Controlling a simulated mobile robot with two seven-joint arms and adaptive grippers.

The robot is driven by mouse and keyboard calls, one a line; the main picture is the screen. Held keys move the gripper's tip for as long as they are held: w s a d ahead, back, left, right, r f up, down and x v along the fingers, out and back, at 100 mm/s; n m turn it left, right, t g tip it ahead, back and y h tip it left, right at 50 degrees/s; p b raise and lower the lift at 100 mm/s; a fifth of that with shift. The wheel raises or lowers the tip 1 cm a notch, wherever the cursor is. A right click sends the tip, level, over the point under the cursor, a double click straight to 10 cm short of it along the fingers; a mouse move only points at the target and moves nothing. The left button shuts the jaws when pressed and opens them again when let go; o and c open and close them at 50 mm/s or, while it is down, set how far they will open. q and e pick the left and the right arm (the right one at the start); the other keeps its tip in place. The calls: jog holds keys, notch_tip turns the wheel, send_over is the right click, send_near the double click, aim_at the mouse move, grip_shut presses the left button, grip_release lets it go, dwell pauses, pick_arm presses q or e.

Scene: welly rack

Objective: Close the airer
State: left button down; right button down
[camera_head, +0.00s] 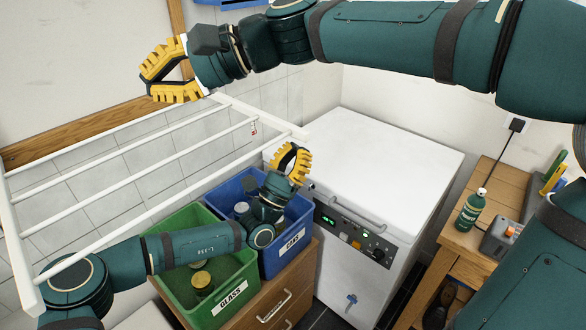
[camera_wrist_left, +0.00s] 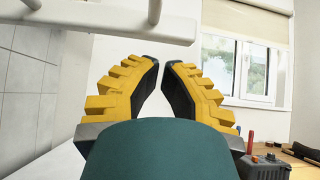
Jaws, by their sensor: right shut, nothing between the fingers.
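The airer (camera_head: 148,170) is a white frame of several long rails, standing out from the tiled wall on the left. Its right end bar (camera_head: 262,116) slopes down toward the front corner. My left gripper (camera_head: 303,158) is just below that front corner, its fingertips drawn together and empty. In the left wrist view my left gripper (camera_wrist_left: 161,64) has white airer bars (camera_wrist_left: 110,20) above and to the left, apart from the fingers. My right gripper (camera_head: 146,84) is shut and empty, above the airer's back edge near the wall.
A green glass bin (camera_head: 233,293) and a blue cans bin (camera_head: 296,233) stand on a wooden drawer unit (camera_head: 284,290) below the airer. A white chest-like appliance (camera_head: 385,150) stands right of them. A wooden bench (camera_head: 466,240) with a green bottle (camera_head: 470,211) is at right.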

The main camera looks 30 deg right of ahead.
aim_at(298, 138)
pick_arm(q)
jog(key=shift+r, duration=0.6)
jog(key=shift+s+r, duration=0.1)
jog(key=shift+r, duration=1.2)
pick_arm(e)
jog(key=c, duration=1.1)
grip_release()
jog(key=shift+o, duration=0.2)
